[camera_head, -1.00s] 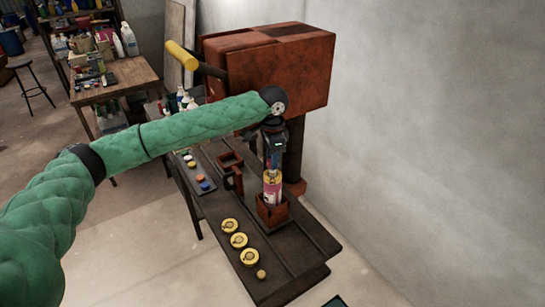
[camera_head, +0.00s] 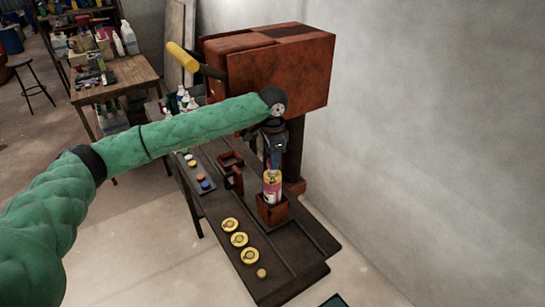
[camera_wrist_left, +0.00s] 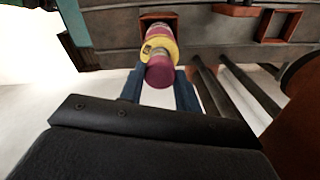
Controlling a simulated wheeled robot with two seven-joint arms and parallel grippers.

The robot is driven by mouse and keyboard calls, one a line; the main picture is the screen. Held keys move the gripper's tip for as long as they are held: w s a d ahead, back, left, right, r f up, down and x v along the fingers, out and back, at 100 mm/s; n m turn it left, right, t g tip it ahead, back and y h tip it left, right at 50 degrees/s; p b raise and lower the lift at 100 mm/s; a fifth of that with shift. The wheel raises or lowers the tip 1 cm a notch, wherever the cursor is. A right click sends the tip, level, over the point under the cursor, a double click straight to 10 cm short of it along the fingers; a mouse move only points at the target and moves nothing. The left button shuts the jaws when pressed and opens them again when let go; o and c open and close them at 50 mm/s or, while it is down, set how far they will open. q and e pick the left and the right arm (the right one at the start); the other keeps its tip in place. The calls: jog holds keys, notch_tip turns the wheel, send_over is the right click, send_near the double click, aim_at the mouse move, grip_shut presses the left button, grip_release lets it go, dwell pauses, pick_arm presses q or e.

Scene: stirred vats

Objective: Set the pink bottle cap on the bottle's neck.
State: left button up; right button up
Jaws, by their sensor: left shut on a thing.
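The bottle (camera_head: 272,187), with a pink and yellow label, stands upright in a rust-red square holder (camera_head: 272,213) on the dark bench. My left gripper (camera_head: 273,160) points down just above the bottle. In the left wrist view its fingers (camera_wrist_left: 160,90) are shut on the pink bottle cap (camera_wrist_left: 159,72). I cannot tell whether cap and neck touch. In the head view the cap is too small to make out. My right gripper is not in view.
A big rust-red machine (camera_head: 280,65) with a yellow-handled lever (camera_head: 182,55) stands behind the bottle, close to my left arm. An empty rust-red frame (camera_head: 231,160) and a strip of coloured caps (camera_head: 202,178) lie to the left. Yellow discs (camera_head: 239,240) are in front.

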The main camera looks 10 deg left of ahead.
pick_arm(q)
jog(key=shift+f, duration=0.15)
jog(key=shift+f, duration=0.35)
jog(key=shift+f, duration=0.5)
dwell(0.4)
jog(key=o, duration=1)
